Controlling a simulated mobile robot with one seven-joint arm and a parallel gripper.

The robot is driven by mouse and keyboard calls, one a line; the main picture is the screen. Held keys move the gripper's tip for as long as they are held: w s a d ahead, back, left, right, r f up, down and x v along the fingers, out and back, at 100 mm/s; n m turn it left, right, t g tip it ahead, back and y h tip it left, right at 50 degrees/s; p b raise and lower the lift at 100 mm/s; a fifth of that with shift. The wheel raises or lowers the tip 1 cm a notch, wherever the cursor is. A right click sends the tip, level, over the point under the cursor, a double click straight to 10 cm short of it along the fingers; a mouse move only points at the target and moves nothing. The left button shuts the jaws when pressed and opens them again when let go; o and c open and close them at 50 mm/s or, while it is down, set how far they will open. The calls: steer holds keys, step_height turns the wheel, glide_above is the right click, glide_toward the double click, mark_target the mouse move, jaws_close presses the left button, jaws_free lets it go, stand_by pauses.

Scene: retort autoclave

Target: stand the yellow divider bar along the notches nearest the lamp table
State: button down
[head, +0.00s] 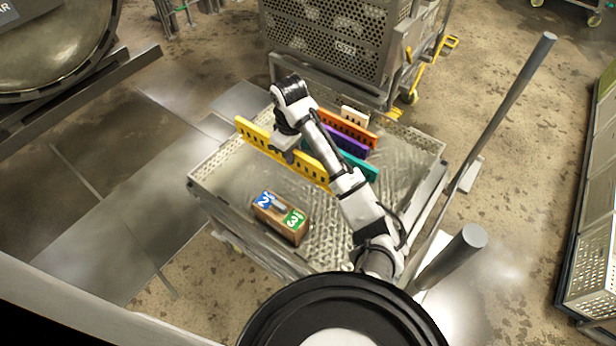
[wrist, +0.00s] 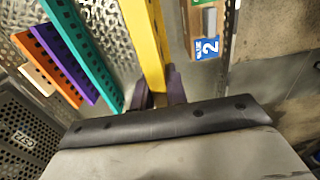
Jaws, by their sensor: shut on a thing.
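The yellow divider bar (head: 255,135) is long, with a row of dark holes. It is held on edge above the left part of a perforated metal tray (head: 212,164). My gripper (head: 285,146) is shut on it near its middle. In the wrist view the yellow bar (wrist: 143,42) runs up from between the dark fingers of my gripper (wrist: 158,90). Whether its lower edge touches the tray is hidden. Notches are too small to make out, and I cannot identify a lamp table.
Teal (head: 355,164), purple (head: 346,140), orange (head: 347,125) and white (head: 354,116) bars stand right of the yellow one. A brown block with number labels (head: 270,221) lies near the tray's front. A perforated crate cart (head: 322,40) stands behind. My arm crosses the tray.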

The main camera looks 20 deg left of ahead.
steer(key=shift+f+b, duration=4.05)
steer(key=shift+f, duration=5.55)
steer(key=shift+f, duration=0.2)
steer(key=c, duration=1.4)
jaws_free()
steer(key=shift+r, duration=0.15)
step_height(320, 180, up, 12)
steer(key=p, duration=0.4)
steer(key=shift+p, duration=0.4)
